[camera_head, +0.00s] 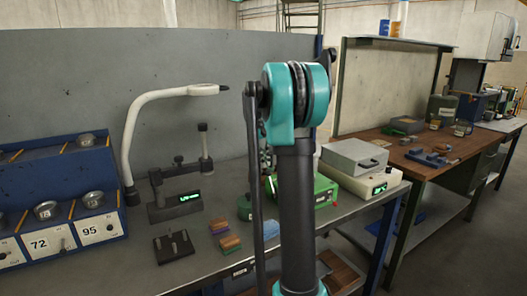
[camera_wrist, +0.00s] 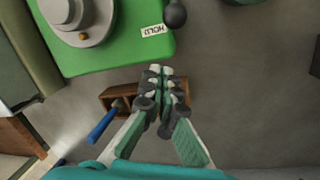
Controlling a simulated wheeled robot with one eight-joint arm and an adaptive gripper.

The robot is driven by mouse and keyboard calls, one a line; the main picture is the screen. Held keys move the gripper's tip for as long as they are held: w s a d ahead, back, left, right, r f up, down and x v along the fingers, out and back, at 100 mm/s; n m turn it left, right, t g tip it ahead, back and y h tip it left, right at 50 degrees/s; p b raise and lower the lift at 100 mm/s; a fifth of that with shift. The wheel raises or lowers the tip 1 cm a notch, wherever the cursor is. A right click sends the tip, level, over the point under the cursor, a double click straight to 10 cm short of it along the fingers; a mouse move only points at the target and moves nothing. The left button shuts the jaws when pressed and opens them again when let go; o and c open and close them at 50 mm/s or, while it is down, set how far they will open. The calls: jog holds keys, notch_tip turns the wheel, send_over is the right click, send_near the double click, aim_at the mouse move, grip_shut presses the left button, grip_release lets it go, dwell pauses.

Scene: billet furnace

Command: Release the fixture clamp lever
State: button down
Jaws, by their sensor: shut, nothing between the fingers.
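My gripper (camera_wrist: 162,82) shows in the wrist view with its fingers together and nothing between them. It hangs over a small brown wooden tray or block, which it partly hides. A green machine (camera_wrist: 115,55) with a round grey part on top lies above and left of my fingertips, apart from them. A black ball knob (camera_wrist: 175,14) stands at its right edge; I cannot tell whether it belongs to the clamp lever. In the head view, my arm hides my gripper and part of the bench, and no clamp lever can be made out clearly.
The grey bench (camera_head: 215,270) carries a green case (camera_head: 325,190), a grey box (camera_head: 355,158), coloured blocks (camera_head: 230,243) and a white-armed lamp (camera_head: 130,135). A blue-handled tool (camera_wrist: 103,122) lies left of my fingers. A wooden bench (camera_head: 425,172) stands at right.

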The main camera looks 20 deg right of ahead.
jog(key=shift+s+d+f, duration=0.1)
jog(key=shift+s+f, duration=0.1)
jog(key=shift+f, duration=0.4)
jog(key=shift+s+d+f, duration=0.1)
jog(key=shift+s+f, duration=0.1)
jog(key=shift+f, duration=0.35)
jog(key=shift+s+a+r, duration=0.2)
jog(key=shift+s, duration=0.3)
jog(key=shift+s+a+r, duration=0.15)
jog(key=shift+s+r, duration=0.1)
jog(key=shift+s, duration=0.25)
jog(key=shift+s+a+r, duration=0.2)
jog(key=shift+s, duration=0.3)
jog(key=shift+s+r, duration=0.1)
jog(key=shift+s+r+t, duration=0.1)
jog(key=shift+s+t, duration=0.1)
jog(key=shift+t, duration=0.2)
